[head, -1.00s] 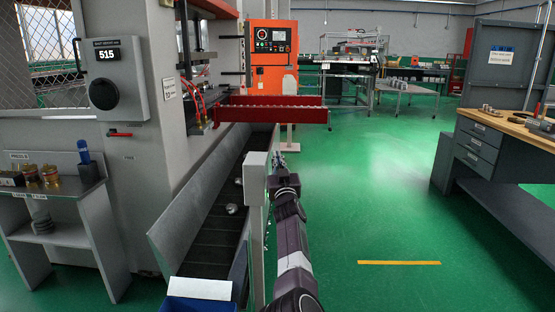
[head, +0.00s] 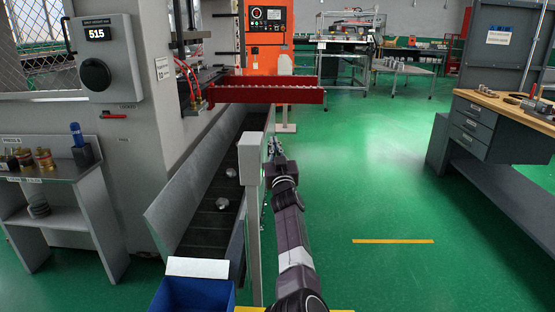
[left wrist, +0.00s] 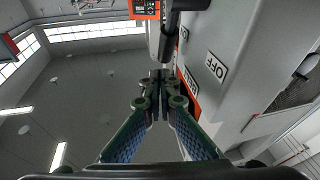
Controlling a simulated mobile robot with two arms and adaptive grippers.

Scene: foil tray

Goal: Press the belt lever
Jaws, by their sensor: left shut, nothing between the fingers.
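In the head view my left gripper (head: 273,146) is at the right side of a grey control box (head: 250,155) on a post. The lever cannot be made out there. My right gripper is not in view.
The conveyor belt (head: 207,222) carries two silvery pieces (head: 222,204). A blue bin (head: 190,298) stands at its near end. A red rail tray (head: 265,90) crosses its far end. A workbench (head: 500,122) is at right; the green floor between is clear.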

